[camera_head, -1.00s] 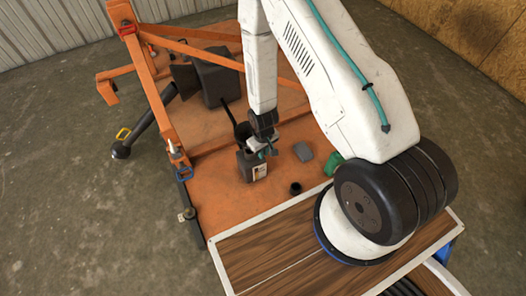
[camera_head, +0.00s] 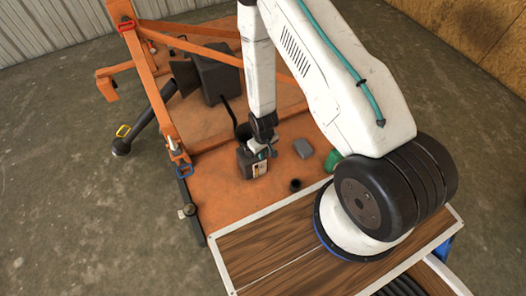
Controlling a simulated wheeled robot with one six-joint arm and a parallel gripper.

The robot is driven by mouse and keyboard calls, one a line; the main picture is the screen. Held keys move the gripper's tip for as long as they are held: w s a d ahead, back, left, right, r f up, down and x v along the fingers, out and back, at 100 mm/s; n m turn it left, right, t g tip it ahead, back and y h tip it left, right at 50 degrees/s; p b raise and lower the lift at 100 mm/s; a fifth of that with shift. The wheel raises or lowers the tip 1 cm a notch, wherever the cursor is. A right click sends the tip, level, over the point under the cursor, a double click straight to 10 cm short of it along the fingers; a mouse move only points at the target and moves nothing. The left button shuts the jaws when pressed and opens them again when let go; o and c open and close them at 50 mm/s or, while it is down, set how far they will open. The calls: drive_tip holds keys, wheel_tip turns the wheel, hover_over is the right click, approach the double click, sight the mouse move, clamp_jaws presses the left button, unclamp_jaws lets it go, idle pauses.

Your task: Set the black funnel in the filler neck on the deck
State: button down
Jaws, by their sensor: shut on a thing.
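My gripper (camera_head: 262,150) is low over the orange deck (camera_head: 215,195), shut, at the top of a dark can with a pale label (camera_head: 259,169). The black funnel (camera_head: 243,132) appears as a dark round form with a thin stem up to the left, close against the left side of my gripper. The exact grip is too small and partly hidden to see. The filler neck (camera_head: 295,185), a short black open tube, stands on the deck to the right of the can and of my gripper, apart from both.
A grey block (camera_head: 303,148) and a green object (camera_head: 333,160) lie right of my gripper. Orange frame bars (camera_head: 152,90) and a dark box (camera_head: 215,80) stand behind. A wood-topped surface with a pale edge (camera_head: 270,265) is in front.

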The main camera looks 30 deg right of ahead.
drive_tip(key=shift+f, duration=1)
drive_tip(key=c, duration=1.4)
unclamp_jaws()
drive_tip(key=shift+r, duration=3.9)
